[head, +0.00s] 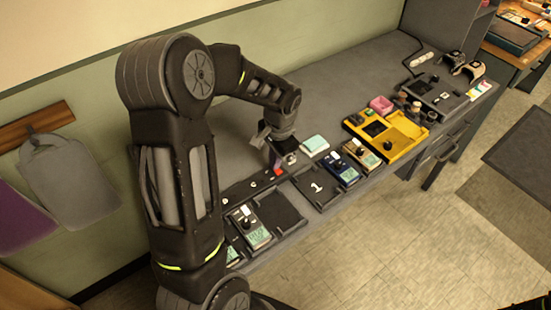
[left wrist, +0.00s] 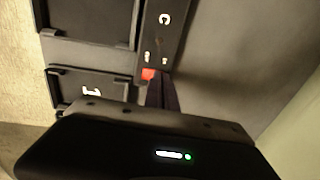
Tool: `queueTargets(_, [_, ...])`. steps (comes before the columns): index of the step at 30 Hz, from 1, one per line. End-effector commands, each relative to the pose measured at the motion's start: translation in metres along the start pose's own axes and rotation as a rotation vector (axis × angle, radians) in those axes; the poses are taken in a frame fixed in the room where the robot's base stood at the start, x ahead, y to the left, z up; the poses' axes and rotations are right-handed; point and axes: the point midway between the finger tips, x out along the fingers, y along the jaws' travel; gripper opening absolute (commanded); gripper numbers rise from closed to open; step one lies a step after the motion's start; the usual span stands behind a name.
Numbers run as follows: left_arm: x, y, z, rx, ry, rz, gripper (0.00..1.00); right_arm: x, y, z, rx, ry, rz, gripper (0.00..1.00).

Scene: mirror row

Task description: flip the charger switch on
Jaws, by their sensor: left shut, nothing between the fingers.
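The charger is a dark strip (head: 236,193) along the bench, with white letters on it. In the left wrist view the strip (left wrist: 163,38) shows a letter C and small labels, one of which looks like OFF. My left gripper (head: 277,158) is over the strip's right end. In the left wrist view its fingers (left wrist: 160,93) are shut and empty, right next to the red switch. I cannot tell whether they touch it. My right gripper is not in view.
Black trays line the bench front, one marked 1 (head: 316,187). A pedal-like device (head: 250,228) stands at the left, others (head: 342,172) at the right. A yellow case (head: 400,133) lies farther right. The bench behind the strip is clear.

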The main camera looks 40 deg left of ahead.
Motion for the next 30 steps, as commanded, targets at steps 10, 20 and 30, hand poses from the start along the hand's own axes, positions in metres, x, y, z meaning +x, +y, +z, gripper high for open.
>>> queueTargets(10, [0.006,0.000,0.001,0.000,-0.005,0.048,0.00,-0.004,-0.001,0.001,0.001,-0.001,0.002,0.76])
queueTargets(20, [0.004,0.015,0.003,0.002,-0.010,0.053,0.00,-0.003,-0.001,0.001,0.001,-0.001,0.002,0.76])
queueTargets(30, [0.003,0.018,0.002,0.002,-0.009,0.053,0.00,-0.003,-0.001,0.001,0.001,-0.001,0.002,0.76])
